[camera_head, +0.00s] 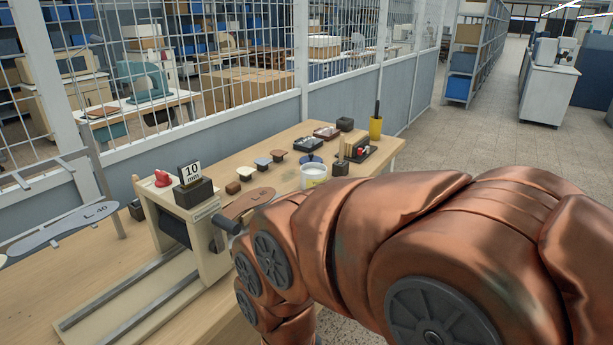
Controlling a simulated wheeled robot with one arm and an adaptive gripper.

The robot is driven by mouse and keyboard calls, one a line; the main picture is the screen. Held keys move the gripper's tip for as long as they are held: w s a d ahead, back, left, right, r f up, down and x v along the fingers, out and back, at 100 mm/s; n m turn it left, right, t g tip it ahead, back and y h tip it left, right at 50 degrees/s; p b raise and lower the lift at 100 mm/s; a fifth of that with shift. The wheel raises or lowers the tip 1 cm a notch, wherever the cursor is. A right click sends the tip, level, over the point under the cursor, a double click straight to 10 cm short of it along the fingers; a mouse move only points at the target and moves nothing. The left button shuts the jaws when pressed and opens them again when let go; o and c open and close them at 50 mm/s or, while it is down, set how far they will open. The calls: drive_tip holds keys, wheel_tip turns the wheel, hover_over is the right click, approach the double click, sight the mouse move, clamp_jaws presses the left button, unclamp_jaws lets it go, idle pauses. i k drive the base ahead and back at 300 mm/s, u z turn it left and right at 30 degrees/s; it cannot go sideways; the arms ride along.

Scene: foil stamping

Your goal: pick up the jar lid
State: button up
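A small white jar (314,176) with a yellowish label stands on the wooden workbench, just past my arm. A dark blue round piece (311,159) lies right behind it, partly hidden by the jar; it may be the jar lid, but it is too small to be sure. My copper-coloured arm fills the lower right and reaches toward the bench. My gripper is out of view, hidden by the arm or below the picture edge, so I cannot see its fingers or their distance from the lid.
Several stamps, a sole-shaped piece (249,203), a dark tray (307,145) and a yellow cup (375,128) surround the jar. A mesh partition runs behind; open floor lies right.

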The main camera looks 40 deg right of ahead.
sight(310, 157)
drive_tip(key=z, duration=1.95)
drive_tip(key=i, duration=2.45)
drive_tip(key=u, duration=3.15)
